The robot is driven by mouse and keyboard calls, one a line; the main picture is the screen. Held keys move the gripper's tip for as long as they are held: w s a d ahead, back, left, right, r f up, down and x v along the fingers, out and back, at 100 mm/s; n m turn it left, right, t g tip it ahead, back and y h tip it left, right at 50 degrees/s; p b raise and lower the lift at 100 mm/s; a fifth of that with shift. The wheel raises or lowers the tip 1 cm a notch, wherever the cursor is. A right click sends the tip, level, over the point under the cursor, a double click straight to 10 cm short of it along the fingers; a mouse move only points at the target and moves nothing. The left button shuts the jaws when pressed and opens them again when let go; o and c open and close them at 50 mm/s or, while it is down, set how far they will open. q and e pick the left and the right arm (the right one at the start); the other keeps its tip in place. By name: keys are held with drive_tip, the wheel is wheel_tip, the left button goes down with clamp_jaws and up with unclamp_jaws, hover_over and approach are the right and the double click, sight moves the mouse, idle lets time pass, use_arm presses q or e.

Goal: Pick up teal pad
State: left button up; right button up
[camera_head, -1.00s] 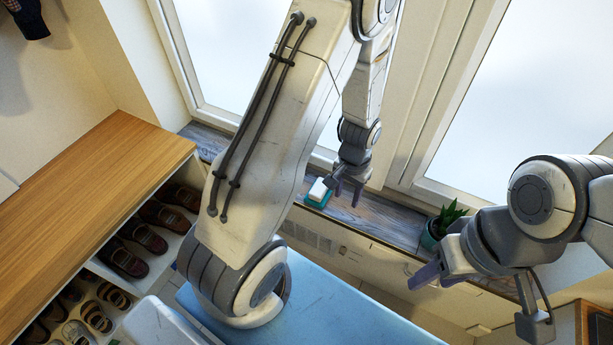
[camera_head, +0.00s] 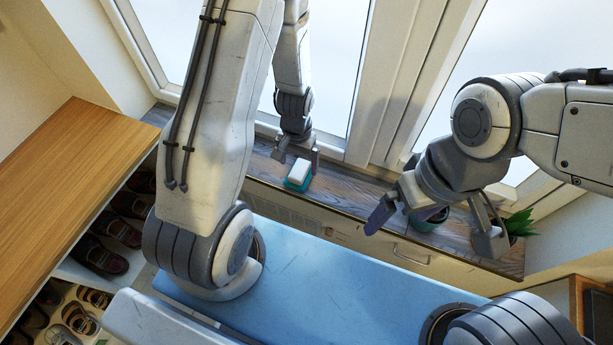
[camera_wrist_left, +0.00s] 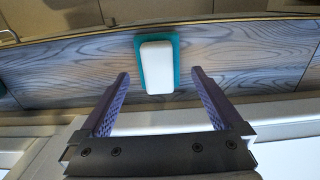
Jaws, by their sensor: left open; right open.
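The teal pad (camera_head: 291,185) lies on the dark wooden window sill, with a white block (camera_head: 299,171) on top of it. In the left wrist view the teal pad (camera_wrist_left: 175,60) shows as a rim around the white block (camera_wrist_left: 157,66). My left gripper (camera_head: 298,157) is open and empty at the window side of the pad. In the left wrist view the fingertips of my left gripper (camera_wrist_left: 160,75) point toward the pad, one on each side of its near end. My right gripper (camera_head: 400,215) is open and empty over the right part of the sill.
The window sill (camera_head: 345,190) runs under the windows. A potted plant (camera_head: 521,223) stands on it at the right, partly behind my right gripper. A wooden-topped shoe cubby (camera_head: 60,180) with several shoes stands at the left.

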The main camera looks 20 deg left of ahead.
sight(299, 169)
use_arm(q)
wheel_tip(299, 169, down, 5)
drive_tip(key=shift+d+r+b, duration=0.1)
drive_tip(key=shift+b, duration=0.95)
drive_tip(key=shift+r, duration=0.1)
drive_tip(key=c, duration=1.3)
drive_tip(key=shift+r, duration=0.1)
